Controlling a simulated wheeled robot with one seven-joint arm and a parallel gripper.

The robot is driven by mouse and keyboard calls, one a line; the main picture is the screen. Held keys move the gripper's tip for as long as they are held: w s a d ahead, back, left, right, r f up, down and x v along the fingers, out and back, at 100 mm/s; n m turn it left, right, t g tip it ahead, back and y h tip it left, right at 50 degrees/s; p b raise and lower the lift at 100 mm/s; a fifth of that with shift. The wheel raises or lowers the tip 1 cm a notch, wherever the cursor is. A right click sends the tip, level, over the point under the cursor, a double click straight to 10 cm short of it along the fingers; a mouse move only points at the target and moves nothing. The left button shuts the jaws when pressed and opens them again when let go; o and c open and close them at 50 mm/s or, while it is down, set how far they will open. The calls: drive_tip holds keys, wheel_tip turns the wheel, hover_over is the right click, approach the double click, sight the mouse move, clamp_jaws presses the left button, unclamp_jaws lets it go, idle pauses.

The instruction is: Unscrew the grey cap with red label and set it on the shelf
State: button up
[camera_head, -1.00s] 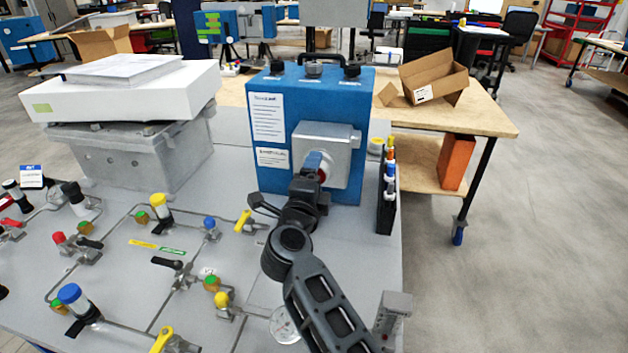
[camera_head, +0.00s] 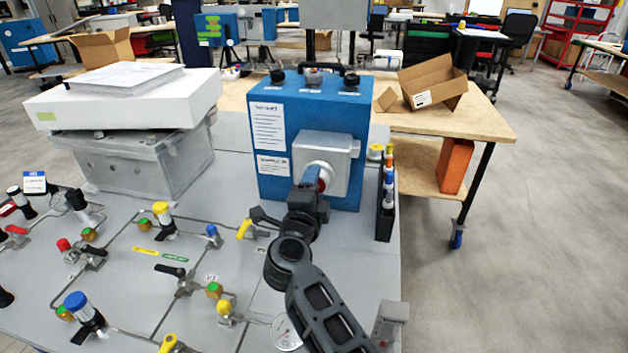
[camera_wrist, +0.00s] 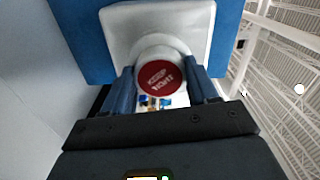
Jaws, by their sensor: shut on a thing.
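The grey cap with its round red label (camera_wrist: 160,77) sits at the front of a pale square housing (camera_wrist: 118,25) on the blue analyser box. The label's lettering reads upside down in the wrist view. My gripper (camera_wrist: 161,84) has one blue finger on each side of the cap and is shut on it. In the head view my gripper (camera_head: 314,180) reaches the housing from the front, and a bit of red shows beside the fingers. Most of the cap is hidden there. The blue box (camera_head: 268,180) stands upright on the grey bench. A wooden lower shelf (camera_head: 415,160) is under the table at right.
A black rack of bottles (camera_head: 386,215) stands close to the right of the blue box. Valves and pipes, including a yellow-handled valve (camera_head: 243,229), cover the bench at left. An orange box (camera_head: 455,166) stands on the lower shelf. An open carton (camera_head: 435,82) lies on the table above.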

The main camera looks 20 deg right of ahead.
drive_tip(key=n+p, duration=0.2)
drive_tip(key=n, duration=2)
drive_tip(key=shift+r+n, duration=0.15)
drive_tip(key=shift+n, duration=0.25)
drive_tip(key=o, duration=1.3)
